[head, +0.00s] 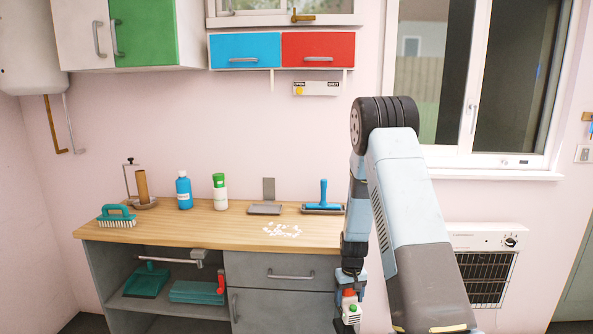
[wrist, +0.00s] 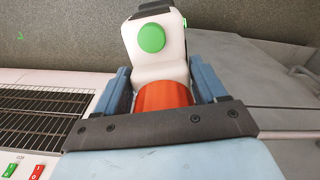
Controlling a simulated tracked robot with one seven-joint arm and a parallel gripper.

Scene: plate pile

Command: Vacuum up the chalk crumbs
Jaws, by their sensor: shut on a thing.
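The white chalk crumbs (head: 281,230) lie scattered on the wooden worktop (head: 190,233), near its front edge. My gripper (head: 349,284) hangs in front of the worktop's right end, below the top's level and to the right of the crumbs. It is shut on a small white and red device with a green button (head: 351,312), which looks like a hand vacuum. The wrist view shows the device (wrist: 160,65) between the blue fingers of my gripper (wrist: 163,88), with its red part at the fingers.
Drawers (head: 280,273) are below. A heater (head: 485,270) hangs on the wall at right.

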